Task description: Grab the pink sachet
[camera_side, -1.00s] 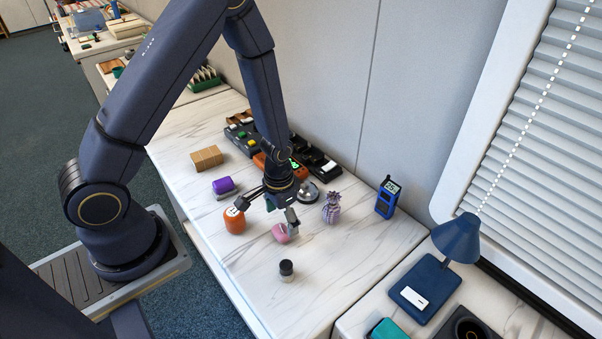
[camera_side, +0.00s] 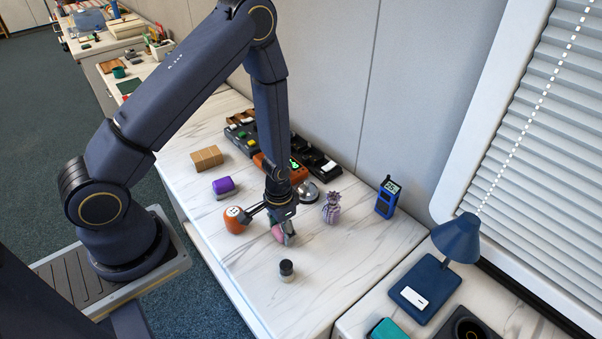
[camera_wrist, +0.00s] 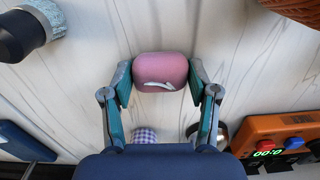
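The pink sachet (camera_wrist: 160,70) lies on the pale marbled table, a small rounded pillow with a white mark. My gripper (camera_wrist: 160,78) is low over the table with its two teal-padded fingers on either side of the sachet. In the wrist view the fingertips lie right at its left and right sides, with almost no gap showing. Whether they press on it I cannot tell. In the side view the sachet (camera_side: 279,233) is partly hidden by my gripper (camera_side: 278,228) and appears to rest on the table.
An orange round object (camera_side: 234,221) stands close left of my gripper. A purple patterned pouch (camera_side: 331,207) and a silver dome (camera_side: 308,191) are on its right. A small black-capped jar (camera_side: 286,270) stands in front. Table around the jar is clear.

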